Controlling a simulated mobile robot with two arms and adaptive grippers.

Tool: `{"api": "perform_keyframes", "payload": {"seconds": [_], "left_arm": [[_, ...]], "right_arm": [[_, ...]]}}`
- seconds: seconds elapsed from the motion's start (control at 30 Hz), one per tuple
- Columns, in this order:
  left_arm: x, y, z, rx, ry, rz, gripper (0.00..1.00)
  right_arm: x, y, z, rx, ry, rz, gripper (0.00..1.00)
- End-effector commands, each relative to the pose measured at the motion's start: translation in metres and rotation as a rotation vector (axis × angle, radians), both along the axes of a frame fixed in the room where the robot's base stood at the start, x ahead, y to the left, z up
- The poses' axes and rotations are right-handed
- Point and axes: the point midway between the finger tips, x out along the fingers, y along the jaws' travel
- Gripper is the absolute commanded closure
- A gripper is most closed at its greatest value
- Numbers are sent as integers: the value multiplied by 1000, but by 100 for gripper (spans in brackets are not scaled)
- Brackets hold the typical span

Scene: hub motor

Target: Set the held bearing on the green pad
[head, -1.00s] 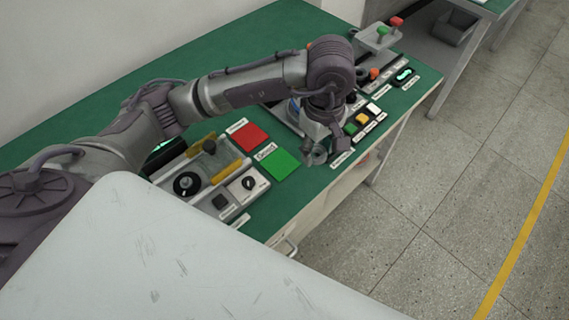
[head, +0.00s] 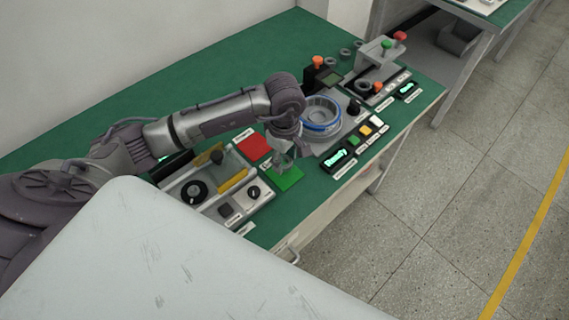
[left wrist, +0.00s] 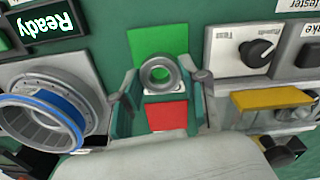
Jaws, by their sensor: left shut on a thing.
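My left gripper (head: 282,162) is over the near part of the green pad (head: 288,180) in the head view. In the left wrist view, the bearing (left wrist: 158,86), a grey metal ring, sits between the fingertips of my left gripper (left wrist: 163,78), which is shut on it. There the bearing overlaps the lower edge of the green pad (left wrist: 158,38) and a white label. I cannot tell whether it touches the pad. In the head view the bearing is too small and covered to make out. My right gripper is not in view.
A red pad (head: 254,147) lies beside the green one. A tester with a knob (head: 253,191) and yellow bars stands to the left. A hub motor with a blue ring (head: 320,116) stands to the right, near coloured buttons (head: 364,130). A lit display (head: 338,158) is close by.

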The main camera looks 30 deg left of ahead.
Motion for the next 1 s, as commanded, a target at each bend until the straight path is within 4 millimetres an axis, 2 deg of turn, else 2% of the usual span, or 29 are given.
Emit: {"api": "perform_keyframes", "payload": {"seconds": [0.3,0.67,0.7,0.83,1.0], "left_arm": [[-1,0,-37,-2,2,1,92],[0,0,-43,0,0,-1,92],[0,0,-42,0,0,-1,51],[0,0,-42,0,0,-1,31],[0,0,-41,0,0,-1,31]], "right_arm": [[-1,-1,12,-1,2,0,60],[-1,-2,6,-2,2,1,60],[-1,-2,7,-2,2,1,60],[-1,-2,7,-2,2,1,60],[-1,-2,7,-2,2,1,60]]}}
